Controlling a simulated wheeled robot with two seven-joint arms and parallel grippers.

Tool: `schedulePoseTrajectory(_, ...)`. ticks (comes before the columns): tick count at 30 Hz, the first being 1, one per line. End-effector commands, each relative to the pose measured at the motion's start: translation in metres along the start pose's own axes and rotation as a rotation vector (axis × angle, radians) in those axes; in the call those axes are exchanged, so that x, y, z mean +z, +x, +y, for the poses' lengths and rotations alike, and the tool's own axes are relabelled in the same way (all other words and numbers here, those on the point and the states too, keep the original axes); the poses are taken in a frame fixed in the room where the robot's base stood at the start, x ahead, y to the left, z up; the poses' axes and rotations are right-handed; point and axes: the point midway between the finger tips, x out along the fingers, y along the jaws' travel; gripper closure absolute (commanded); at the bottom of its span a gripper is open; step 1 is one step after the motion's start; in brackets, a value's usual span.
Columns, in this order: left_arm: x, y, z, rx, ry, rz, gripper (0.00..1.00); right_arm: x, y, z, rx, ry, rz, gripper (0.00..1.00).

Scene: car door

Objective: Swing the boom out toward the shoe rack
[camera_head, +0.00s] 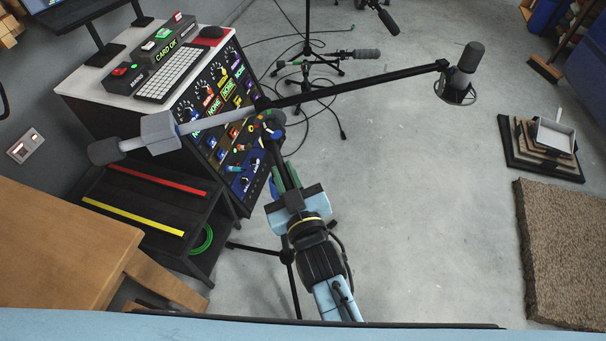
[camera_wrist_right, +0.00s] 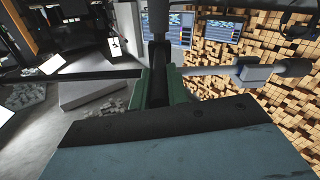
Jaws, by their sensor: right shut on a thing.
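The boom (camera_head: 340,89) is a long bar that slants across the head view. A microphone (camera_head: 465,68) is at its right end and a grey weight (camera_head: 160,132) is toward its left end. My right gripper (camera_head: 284,178) is below the boom's pivot. In the right wrist view, its green fingers (camera_wrist_right: 158,88) are shut on a black upright part of the boom stand (camera_wrist_right: 158,55). The exact grip point is partly hidden. A tiered wood-and-black stand (camera_head: 510,148) at the right may be the shoe rack; I cannot tell for certain. My left gripper is out of view.
A control console (camera_head: 220,95) stands close behind the boom's left half, above a dark shelf (camera_head: 150,215). A wooden table (camera_head: 60,245) is at the lower left. Another microphone stand (camera_head: 310,75) with cables stands behind. A brown block (camera_head: 560,250) is at the right. Open floor lies between.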

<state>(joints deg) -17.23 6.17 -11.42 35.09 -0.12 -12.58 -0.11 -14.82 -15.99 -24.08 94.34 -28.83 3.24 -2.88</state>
Motion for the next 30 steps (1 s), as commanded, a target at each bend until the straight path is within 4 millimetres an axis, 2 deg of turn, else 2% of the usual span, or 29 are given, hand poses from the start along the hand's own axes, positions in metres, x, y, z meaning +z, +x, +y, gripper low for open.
schedulePoseTrajectory(1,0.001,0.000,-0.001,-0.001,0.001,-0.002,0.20,0.005,-0.002,-0.003,-0.005,0.000,-0.015,1.00)
schedulePoseTrajectory(7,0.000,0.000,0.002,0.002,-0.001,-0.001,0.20,0.005,-0.002,-0.002,-0.004,0.001,-0.016,1.00)
schedulePoseTrajectory(8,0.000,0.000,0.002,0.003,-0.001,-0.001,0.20,0.005,-0.002,-0.002,-0.003,0.001,-0.016,0.80)
schedulePoseTrajectory(12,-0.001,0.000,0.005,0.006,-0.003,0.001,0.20,0.004,-0.002,0.000,0.000,0.002,-0.011,0.62)
schedulePoseTrajectory(23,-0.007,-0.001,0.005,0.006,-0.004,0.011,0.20,0.002,-0.006,0.001,0.002,0.002,-0.005,0.62)
schedulePoseTrajectory(26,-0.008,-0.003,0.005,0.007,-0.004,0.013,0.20,0.002,-0.018,0.001,0.001,0.002,-0.007,0.62)
schedulePoseTrajectory(30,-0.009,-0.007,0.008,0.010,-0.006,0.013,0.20,0.002,-0.046,0.001,0.000,0.003,-0.009,0.62)
